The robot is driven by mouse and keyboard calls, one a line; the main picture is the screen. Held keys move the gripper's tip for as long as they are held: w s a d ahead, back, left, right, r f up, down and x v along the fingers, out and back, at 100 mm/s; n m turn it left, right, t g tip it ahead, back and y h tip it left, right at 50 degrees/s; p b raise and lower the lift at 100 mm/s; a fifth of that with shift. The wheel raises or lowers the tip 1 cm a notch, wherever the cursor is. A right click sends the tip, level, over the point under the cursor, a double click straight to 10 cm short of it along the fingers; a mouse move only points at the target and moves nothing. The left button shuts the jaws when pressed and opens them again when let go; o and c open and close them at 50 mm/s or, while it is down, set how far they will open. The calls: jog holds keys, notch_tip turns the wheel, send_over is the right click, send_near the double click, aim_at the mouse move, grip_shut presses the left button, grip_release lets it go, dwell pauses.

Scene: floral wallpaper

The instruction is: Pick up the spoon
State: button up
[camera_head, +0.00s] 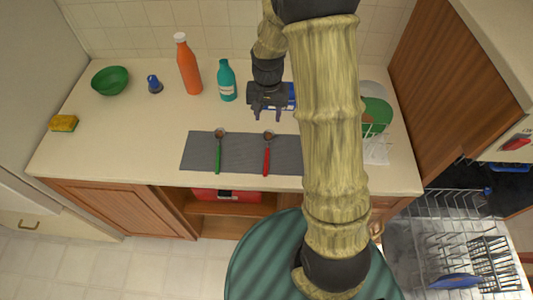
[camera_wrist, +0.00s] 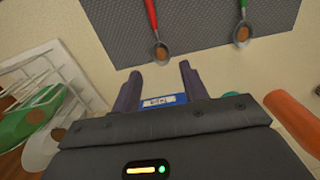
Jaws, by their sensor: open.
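Two spoons lie on a grey mat (camera_head: 242,157) on the counter. One spoon has a green handle (camera_head: 218,158), and the other has a red handle (camera_head: 267,157). Their bowls point to the back of the counter and look brownish inside. My gripper (camera_head: 267,118) is open and empty above the counter, behind the mat and near the red spoon's bowl end. In the wrist view, my gripper's fingers (camera_wrist: 156,90) point towards the mat. The red spoon (camera_wrist: 158,42) lies just beyond them, and the green spoon (camera_wrist: 242,30) is to its right.
An orange bottle (camera_head: 189,66), a teal bottle (camera_head: 227,82), a blue-topped item (camera_head: 154,84), a green bowl (camera_head: 110,81) and a yellow sponge (camera_head: 64,123) stand left of my gripper. A dish rack (camera_head: 376,152) with a green plate (camera_head: 376,114) is at right. The counter's front left is clear.

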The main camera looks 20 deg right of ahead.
jog(key=p, duration=0.1)
send_over(268, 141)
notch_tip(268, 141, down, 7)
jog(key=shift+r, duration=0.2)
jog(key=shift+f+p, duration=1.1)
jog(key=shift+f, duration=1.5)
grip_shut()
